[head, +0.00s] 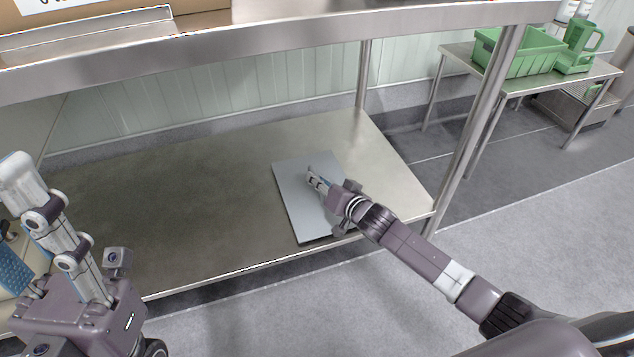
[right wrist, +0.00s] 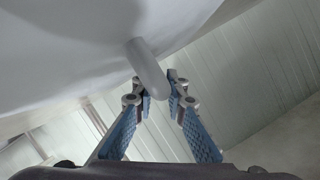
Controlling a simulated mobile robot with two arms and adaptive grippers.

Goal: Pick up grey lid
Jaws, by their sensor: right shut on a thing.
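The grey lid (head: 297,204) is a flat rectangular plate at the right end of the steel lower shelf. In the head view it lies flat or nearly so; I cannot tell whether it touches the shelf. My right gripper (head: 318,180) is over the lid and shut on its handle. In the right wrist view, the fingertips (right wrist: 160,88) close around the end of the rounded grey handle (right wrist: 147,66), which projects from the pale lid surface (right wrist: 60,55). My left gripper (head: 45,215) is at the lower left, apart from the lid, its fingers spread and partly cut off.
The steel lower shelf (head: 170,215) is otherwise mostly bare. The upper shelf edge (head: 270,42) and a steel post (head: 480,120) bound the space around my right arm.

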